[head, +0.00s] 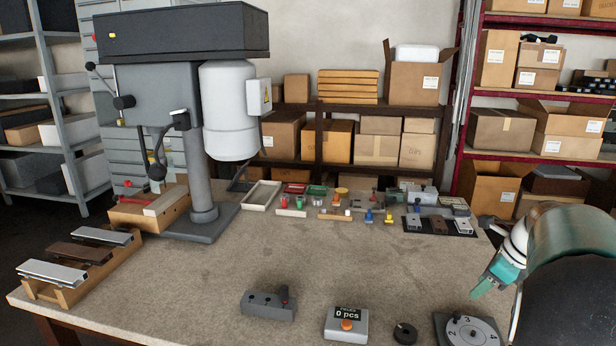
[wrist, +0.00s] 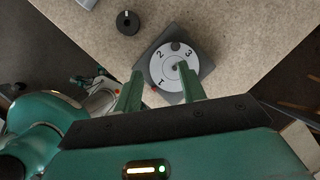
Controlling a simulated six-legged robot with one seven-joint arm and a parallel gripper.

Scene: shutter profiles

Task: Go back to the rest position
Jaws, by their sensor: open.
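My gripper (head: 484,286) is at the right edge of the table in the head view, above the table's front right corner. In the wrist view my gripper (wrist: 161,74) shows two teal fingers standing apart with nothing held between them. A numbered dial (wrist: 160,62) on a dark square plate lies beyond the fingertips, partly behind them. The same dial (head: 482,333) is at the bottom right of the head view, cut by the frame edge. I cannot tell the exact height of the fingers above it.
A black round knob (head: 405,333), a counter box (head: 346,325) reading 0 pcs and a grey control block (head: 268,305) line the front edge. A drill press (head: 204,185) and a wooden rack (head: 72,283) of profiles stand left. Small parts crowd the back; the table's middle is clear.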

